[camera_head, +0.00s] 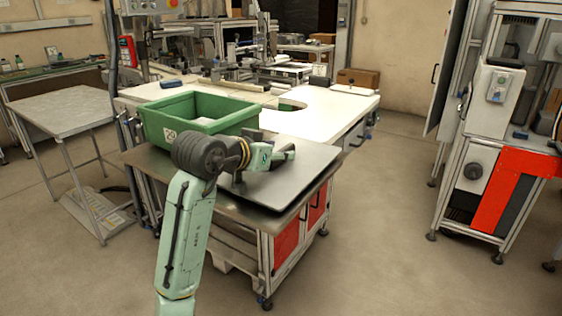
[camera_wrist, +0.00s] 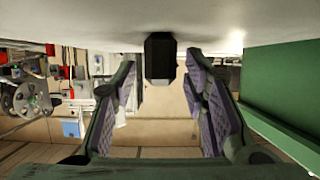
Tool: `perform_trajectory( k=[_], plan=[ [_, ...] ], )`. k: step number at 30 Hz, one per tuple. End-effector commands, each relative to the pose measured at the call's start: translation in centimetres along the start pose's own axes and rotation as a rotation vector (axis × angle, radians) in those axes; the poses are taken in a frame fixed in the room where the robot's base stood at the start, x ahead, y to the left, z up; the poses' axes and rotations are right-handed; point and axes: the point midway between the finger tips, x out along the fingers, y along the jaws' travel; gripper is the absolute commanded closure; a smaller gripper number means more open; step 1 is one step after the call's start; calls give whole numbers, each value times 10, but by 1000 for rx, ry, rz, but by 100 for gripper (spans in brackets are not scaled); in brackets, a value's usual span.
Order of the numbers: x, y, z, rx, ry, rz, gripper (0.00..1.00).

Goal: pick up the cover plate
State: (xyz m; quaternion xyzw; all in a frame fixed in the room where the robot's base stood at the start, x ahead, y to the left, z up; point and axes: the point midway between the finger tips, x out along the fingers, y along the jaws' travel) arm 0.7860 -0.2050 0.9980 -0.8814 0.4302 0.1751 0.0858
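The cover plate (camera_head: 307,167) looks like a flat dark grey sheet lying level on the near end of the workbench. In the wrist view, where the scene appears upside down, a pale flat surface fills the top, and a black block (camera_wrist: 160,58) juts from it, perhaps a handle. My gripper (camera_head: 287,153) is low over the plate in the head view, pointing right. In the wrist view my gripper (camera_wrist: 160,80) is open, its fingers either side of the block with gaps showing. I cannot tell how deep the block lies between them. My arm hides part of the plate.
A green bin (camera_head: 205,109) stands on the bench left of and behind the plate; its wall (camera_wrist: 285,85) is close on the right in the wrist view. The white bench top (camera_head: 325,107) extends behind. A metal table (camera_head: 62,112) stands left.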

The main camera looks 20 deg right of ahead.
Motion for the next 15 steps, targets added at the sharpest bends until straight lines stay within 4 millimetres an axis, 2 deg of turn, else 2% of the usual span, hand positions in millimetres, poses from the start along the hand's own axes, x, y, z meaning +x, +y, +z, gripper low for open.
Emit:
perform_trajectory(
  k=[5, 15],
  plan=[
    [0, 0, 0, 0, 0, 0, 61],
    [0, 0, 0, 0, 0, 0, 84]
  ],
)
